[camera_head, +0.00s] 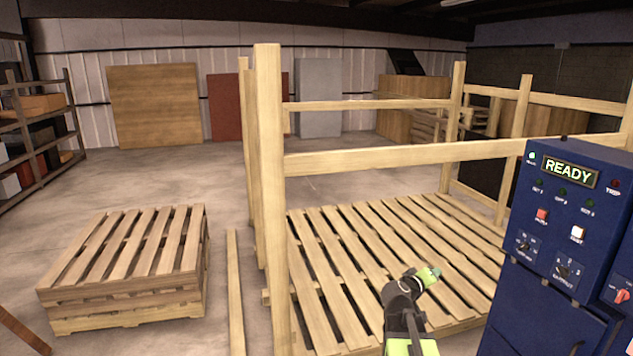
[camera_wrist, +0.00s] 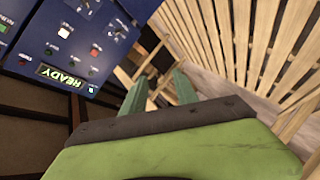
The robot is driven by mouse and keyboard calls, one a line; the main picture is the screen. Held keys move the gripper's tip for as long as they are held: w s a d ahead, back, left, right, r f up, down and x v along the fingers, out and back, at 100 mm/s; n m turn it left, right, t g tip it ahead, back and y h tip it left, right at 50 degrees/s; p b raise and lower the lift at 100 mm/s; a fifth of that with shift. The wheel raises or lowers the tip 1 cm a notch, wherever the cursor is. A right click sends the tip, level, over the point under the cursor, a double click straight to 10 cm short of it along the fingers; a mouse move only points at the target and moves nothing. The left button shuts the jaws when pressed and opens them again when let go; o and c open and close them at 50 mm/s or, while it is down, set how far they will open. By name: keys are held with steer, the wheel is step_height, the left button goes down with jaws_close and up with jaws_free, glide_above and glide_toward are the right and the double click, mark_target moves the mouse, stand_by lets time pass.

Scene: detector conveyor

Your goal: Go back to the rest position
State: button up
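My gripper (camera_head: 430,274) shows in the head view at the lower right of centre, in front of the slatted wooden pallet floor and to the left of the blue control cabinet (camera_head: 545,285). In the wrist view, the two green fingers of my gripper (camera_wrist: 160,78) stand apart with nothing between them. The cabinet's panel appears rotated at the upper left of the wrist view, beside the fingers and apart from them. Its lit display (camera_head: 570,172) reads READY, and a green lamp glows beside it. No object is held.
A wooden frame with a tall post (camera_head: 270,190) and rails (camera_head: 400,157) stands around the slatted floor (camera_head: 340,250). A pallet stack (camera_head: 125,308) sits at left, a loose beam (camera_head: 235,290) beside it. Shelving (camera_head: 40,135) stands far left. The floor behind the stack is clear.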

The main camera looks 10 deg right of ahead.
steer(key=s+a+f+g+y, duration=0.1)
steer(key=a+f+y, duration=0.3)
steer(key=a, duration=0.7)
steer(key=s+a+f+g+y, duration=0.1)
steer(key=a+f+g+y, duration=0.1)
steer(key=a+f, duration=0.6)
steer(key=s+a+f+g+y, duration=0.2)
steer(key=s+a, duration=0.4)
steer(key=a, duration=0.1)
steer(key=s+a+f+g+y, duration=0.2)
steer(key=s+a+g+y, duration=0.1)
steer(key=s+a, duration=0.3)
steer(key=a, duration=0.2)
steer(key=shift+a, duration=0.3)
